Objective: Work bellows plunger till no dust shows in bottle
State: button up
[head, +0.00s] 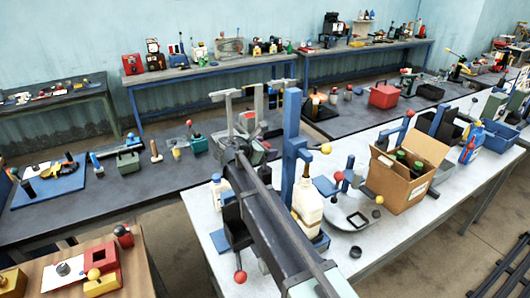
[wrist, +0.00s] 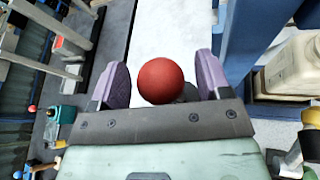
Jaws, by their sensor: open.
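My gripper (wrist: 162,76) is open in the wrist view, its two purple fingers on either side of a red ball knob (wrist: 161,81). Gaps show between the knob and both fingers. What the knob is fixed to is hidden, so I cannot tell if it is the bellows plunger's. A cream bottle (wrist: 297,68) is at the right edge of the wrist view, beyond a blue post (wrist: 245,40). In the head view the cream bottle (head: 308,207) stands upright beside the blue post (head: 291,130). No dust can be made out in it.
In the head view, a red-knobbed lever (head: 239,276) is at the white table's near edge, below a black box (head: 235,222). A cardboard box (head: 407,172) with bottles stands right, beside a grey round plate (head: 347,211). My arm hides part of the table.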

aim_at(265, 170)
jog(key=c, duration=1.3)
jog(key=shift+o, duration=0.2)
notch_tip(265, 170, down, 6)
jog(key=b, duration=0.5)
jog(key=shift+b, duration=0.4)
jog(key=shift+s+r, duration=0.1)
jog(key=shift+r, duration=0.2)
jog(key=o, duration=1.3)
jog(key=shift+c, duration=0.2)
jog(key=shift+p, duration=0.3)
jog(key=p+v, duration=0.4)
jog(key=v, duration=0.6)
jog(key=shift+s+a, duration=0.15)
jog(key=shift+a, duration=0.1)
